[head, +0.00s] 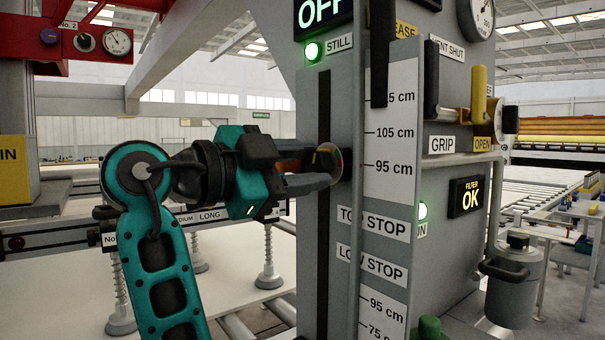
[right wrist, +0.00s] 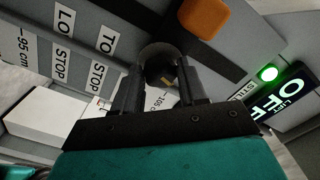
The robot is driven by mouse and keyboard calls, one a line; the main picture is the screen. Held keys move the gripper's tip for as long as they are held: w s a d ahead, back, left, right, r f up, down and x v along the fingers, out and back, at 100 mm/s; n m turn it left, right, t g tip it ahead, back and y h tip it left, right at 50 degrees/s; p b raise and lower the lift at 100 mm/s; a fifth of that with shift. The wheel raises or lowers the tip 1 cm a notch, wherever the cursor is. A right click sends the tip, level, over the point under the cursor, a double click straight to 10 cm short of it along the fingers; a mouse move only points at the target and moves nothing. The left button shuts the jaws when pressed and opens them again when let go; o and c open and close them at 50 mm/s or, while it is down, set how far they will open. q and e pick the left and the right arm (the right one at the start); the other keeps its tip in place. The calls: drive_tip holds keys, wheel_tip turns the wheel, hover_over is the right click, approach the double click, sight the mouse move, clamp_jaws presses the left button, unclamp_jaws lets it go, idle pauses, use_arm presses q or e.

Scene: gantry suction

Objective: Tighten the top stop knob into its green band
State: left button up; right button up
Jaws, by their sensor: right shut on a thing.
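The top stop knob (head: 328,160) is a dark round knob on the slotted face of the grey column, left of the 95 cm mark. My right gripper (head: 322,170) reaches it from the left and is shut on it. In the right wrist view, the dark knob (right wrist: 158,62) sits between the two fingers (right wrist: 155,88). The fingers hide part of the knob. I cannot make out a green band around it. The TOP STOP label (head: 372,223) is on the column below. My left gripper is out of view.
An orange block (right wrist: 205,17) lies close to the fingers in the wrist view. A yellow handle (head: 480,97) and a dark lever (head: 432,80) stick out on the column's right. A grey canister (head: 513,285) hangs at lower right. Suction cups (head: 268,270) hang at left.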

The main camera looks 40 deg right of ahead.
drive_tip(key=o, duration=1.1)
drive_tip(key=shift+c, duration=0.2)
drive_tip(key=w+a, duration=0.1)
drive_tip(key=a, duration=1.1)
drive_tip(key=shift+w+a, duration=0.2)
drive_tip(key=shift+a, duration=0.2)
